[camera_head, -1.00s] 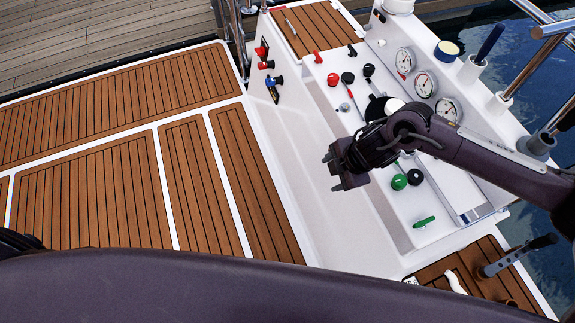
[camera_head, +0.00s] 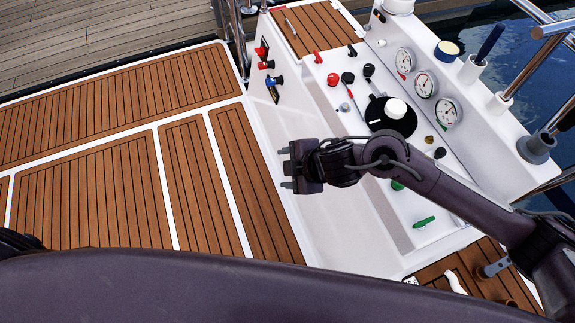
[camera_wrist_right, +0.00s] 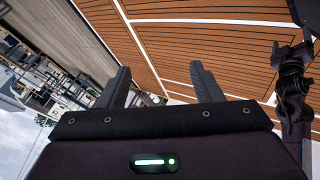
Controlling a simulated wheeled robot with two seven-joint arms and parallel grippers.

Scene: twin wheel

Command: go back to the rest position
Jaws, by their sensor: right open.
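My right gripper (camera_head: 287,167) is in the middle of the head view, held in front of the white console and pointing left. Its two fingers stand apart with nothing between them. In the right wrist view both fingers of the right gripper (camera_wrist_right: 162,85) show, spread and empty, with decking and a dock behind them. My right arm comes in from the lower right and covers part of the console panel.
The white console has a black dial with a white knob (camera_head: 397,108), several gauges (camera_head: 426,84), small levers and a green handle (camera_head: 424,222). A red switch (camera_head: 262,52) and a blue one (camera_head: 272,86) sit on its side. Teak decking (camera_head: 100,200) lies clear at the left.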

